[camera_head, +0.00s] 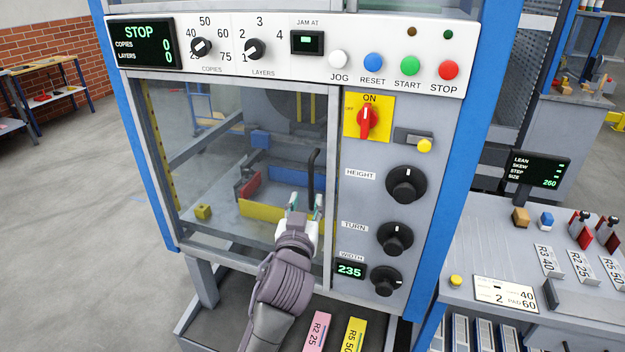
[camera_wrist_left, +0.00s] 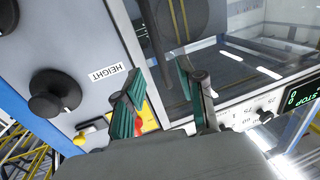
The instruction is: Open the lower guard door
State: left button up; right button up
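The lower guard door (camera_head: 230,150) is a clear panel in a grey frame on the machine's front, below the white control strip, and it looks shut. Its black upright bar handle (camera_head: 313,172) is near the door's right edge. My left gripper (camera_head: 305,205) is in front of the door at the handle's lower end, fingers pointing up and away. In the left wrist view the green-padded fingers (camera_wrist_left: 160,78) are apart, with the dark handle (camera_wrist_left: 158,35) lying ahead, roughly between them. I cannot tell whether they touch it. My right gripper is not in view.
Right of the door, a grey panel carries a red ON/OFF switch (camera_head: 368,120), a latch with a yellow knob (camera_head: 424,145) and black knobs (camera_head: 406,185). The display (camera_head: 143,44) reads STOP. A side table (camera_head: 490,240) stands right; open floor (camera_head: 80,180) lies left.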

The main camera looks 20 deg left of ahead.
aim_at(311, 185)
pick_arm(q)
jog(key=w, duration=0.2)
jog(key=w+a, duration=0.1)
jog(key=w, duration=0.2)
jog(key=w+p, duration=0.1)
jog(key=w, duration=0.2)
jog(key=shift+a, duration=0.15)
grip_shut()
